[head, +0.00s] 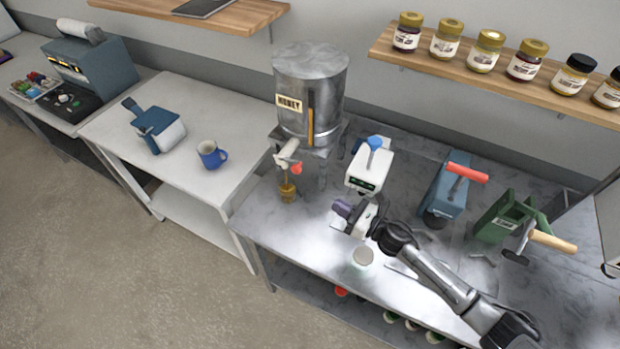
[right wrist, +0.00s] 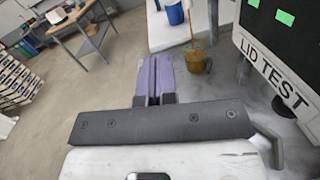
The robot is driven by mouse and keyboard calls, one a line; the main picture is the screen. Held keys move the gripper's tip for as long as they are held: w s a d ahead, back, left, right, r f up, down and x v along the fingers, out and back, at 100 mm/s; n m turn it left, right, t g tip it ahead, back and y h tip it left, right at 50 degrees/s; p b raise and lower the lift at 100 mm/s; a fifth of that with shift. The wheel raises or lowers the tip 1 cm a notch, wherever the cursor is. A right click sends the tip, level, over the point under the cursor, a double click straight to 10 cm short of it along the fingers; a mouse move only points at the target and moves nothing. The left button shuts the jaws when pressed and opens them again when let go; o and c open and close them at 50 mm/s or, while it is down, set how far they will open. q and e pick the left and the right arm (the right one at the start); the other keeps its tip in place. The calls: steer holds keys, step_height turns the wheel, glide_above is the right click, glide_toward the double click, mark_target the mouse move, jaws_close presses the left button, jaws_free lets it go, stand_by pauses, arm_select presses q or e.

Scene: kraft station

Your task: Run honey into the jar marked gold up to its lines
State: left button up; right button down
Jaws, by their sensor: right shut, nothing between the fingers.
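The steel honey tank (head: 310,92) stands on a legged stand at the back of the metal bench. Its tap (head: 287,152) has a red part (head: 296,168) at its side. An amber-looking jar (head: 287,192) stands below the tap, and it also shows in the right wrist view (right wrist: 195,58). A thin amber line runs down to the jar, like a honey stream. Its marking and fill lines are too small to read. My right gripper (head: 342,208), with purple fingers, is shut and empty, right of the jar and apart from it. My left gripper is out of view.
The white lid tester (head: 369,168) stands just behind my right gripper. A pale round container (head: 362,258) is near the bench's front edge. Blue (head: 447,190) and green (head: 507,222) devices stand to the right. A blue mug (head: 211,154) is on the white table left.

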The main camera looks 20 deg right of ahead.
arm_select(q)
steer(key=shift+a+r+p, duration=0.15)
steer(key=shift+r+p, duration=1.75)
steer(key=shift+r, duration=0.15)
arm_select(e)
steer(key=w+a+r, duration=0.3)
steer(key=w+a, duration=0.2)
steer(key=w, duration=0.5)
steer(key=shift+a+r, duration=0.25)
steer(key=shift+a, duration=0.1)
